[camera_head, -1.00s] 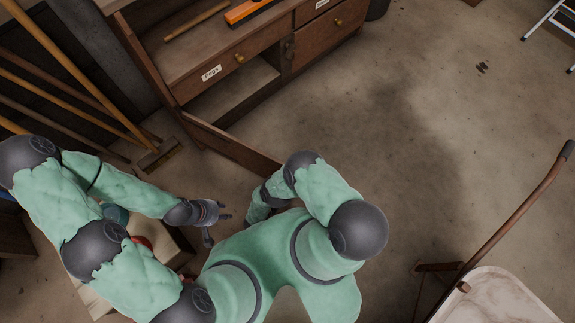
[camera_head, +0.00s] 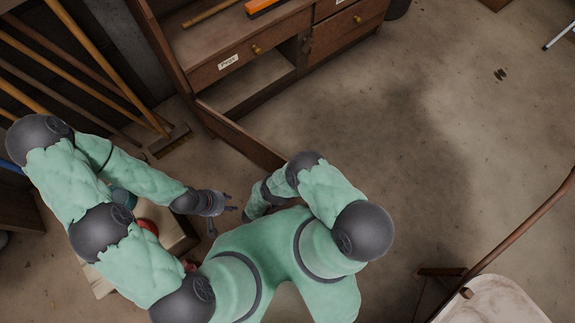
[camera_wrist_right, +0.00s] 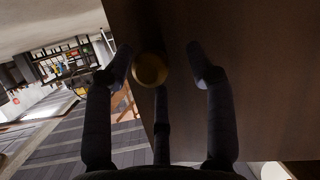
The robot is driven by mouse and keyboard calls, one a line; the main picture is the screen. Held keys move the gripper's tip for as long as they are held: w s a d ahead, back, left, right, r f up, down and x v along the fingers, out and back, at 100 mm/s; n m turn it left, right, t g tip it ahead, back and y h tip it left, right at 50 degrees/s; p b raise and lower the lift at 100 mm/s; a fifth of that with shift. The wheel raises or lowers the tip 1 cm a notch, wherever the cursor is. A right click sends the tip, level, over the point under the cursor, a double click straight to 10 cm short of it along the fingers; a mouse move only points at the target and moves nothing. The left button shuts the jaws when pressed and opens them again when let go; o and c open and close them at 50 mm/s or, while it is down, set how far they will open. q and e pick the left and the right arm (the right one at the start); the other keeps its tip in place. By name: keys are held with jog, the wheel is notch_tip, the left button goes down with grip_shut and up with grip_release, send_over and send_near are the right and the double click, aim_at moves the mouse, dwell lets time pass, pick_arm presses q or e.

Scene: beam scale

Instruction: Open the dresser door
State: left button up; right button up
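The brown wooden dresser (camera_head: 345,35) stands at the top of the head view. Its lower left door (camera_head: 240,135) is swung out from the front, with the compartment behind it exposed. In the right wrist view a brass knob (camera_wrist_right: 150,70) sits on the dark door panel (camera_wrist_right: 265,80). My right gripper (camera_wrist_right: 160,75) has its fingers spread at the panel, with the knob between the left and middle fingers; I cannot tell whether they touch it. In the head view the right gripper is mostly hidden by my arm. My left gripper (camera_head: 224,218) is open and empty, left of my right forearm.
Brooms (camera_head: 90,65) lean at the left wall. A box with items (camera_head: 175,232) lies under my left arm. A wheelbarrow (camera_head: 490,300) stands at lower right. The concrete floor (camera_head: 450,150) right of the door is clear.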

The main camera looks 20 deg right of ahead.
jog(key=shift+s+r, duration=0.1)
jog(key=shift+s, duration=0.15)
notch_tip(320, 180, up, 10)
dwell(0.9)
dwell(0.6)
